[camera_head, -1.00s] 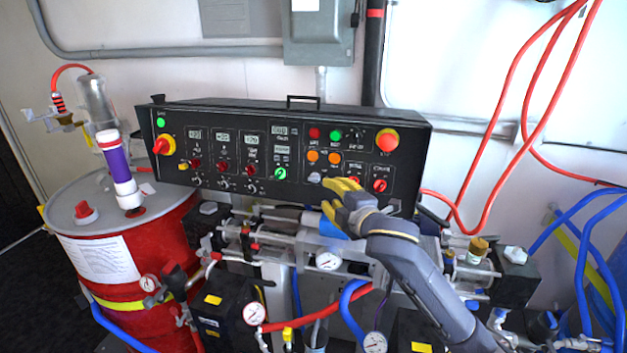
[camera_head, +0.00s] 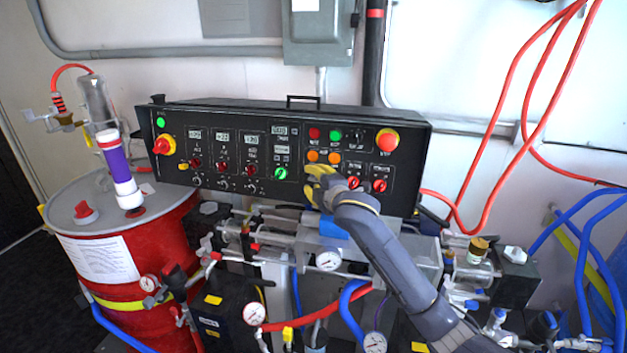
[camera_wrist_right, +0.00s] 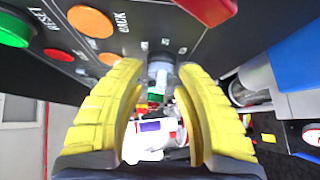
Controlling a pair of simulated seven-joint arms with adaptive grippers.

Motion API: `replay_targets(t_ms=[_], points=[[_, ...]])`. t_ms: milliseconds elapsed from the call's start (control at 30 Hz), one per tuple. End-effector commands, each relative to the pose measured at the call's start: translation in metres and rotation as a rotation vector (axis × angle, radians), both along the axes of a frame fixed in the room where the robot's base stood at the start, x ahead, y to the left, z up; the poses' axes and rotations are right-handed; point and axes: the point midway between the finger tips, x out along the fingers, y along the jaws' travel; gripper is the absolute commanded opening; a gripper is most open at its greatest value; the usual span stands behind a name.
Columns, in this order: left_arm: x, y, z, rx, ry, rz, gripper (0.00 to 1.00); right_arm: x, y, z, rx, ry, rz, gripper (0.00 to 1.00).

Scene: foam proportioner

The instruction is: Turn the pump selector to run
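The black control panel (camera_head: 225,150) carries several knobs and buttons; most labels are too small to read, so I cannot tell for certain which is the pump selector. My right gripper (camera_head: 316,184) is at the panel's lower middle, below the orange buttons. In the right wrist view my right gripper (camera_wrist_right: 160,82) has its yellow fingers apart, with a small grey-silver knob (camera_wrist_right: 160,70) between the tips. The fingers look to be on both sides of it, without clear contact. In the head view my gripper hides this knob. My left gripper is not in view.
Two red knobs (camera_head: 379,185) sit just right of my gripper. Orange buttons (camera_head: 334,158) are above it, and a green knob (camera_head: 280,173) is to its left. Pipes and a gauge (camera_head: 328,260) lie below. A red drum (camera_head: 130,260) stands at left.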

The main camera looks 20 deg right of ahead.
Motion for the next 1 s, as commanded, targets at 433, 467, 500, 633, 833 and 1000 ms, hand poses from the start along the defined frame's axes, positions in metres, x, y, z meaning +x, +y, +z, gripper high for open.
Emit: replay_targets(t_ms=[433, 467, 500, 633, 833, 1000], points=[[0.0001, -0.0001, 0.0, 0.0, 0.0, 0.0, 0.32, 0.0001, 0.0, -0.0001, 0.0, 0.0, 0.0, 0.12], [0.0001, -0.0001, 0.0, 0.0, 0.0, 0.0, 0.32, 0.0001, -0.0001, -0.0002, 0.0, 0.0, 0.0, 0.08], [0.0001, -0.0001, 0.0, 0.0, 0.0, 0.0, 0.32, 0.0001, -0.0001, -0.0002, 0.0, 0.0, 0.0, 0.04], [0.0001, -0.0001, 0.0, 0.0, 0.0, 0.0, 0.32, 0.0001, -0.0001, -0.0001, 0.0, 0.0, 0.0, 0.0], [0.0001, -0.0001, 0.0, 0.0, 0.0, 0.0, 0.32, 0.0001, -0.0001, -0.0003, 0.007, -0.004, -0.003, 0.0], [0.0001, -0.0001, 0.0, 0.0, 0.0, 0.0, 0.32, 0.0, 0.0, -0.0016, 0.054, -0.029, -0.012, 0.0]])
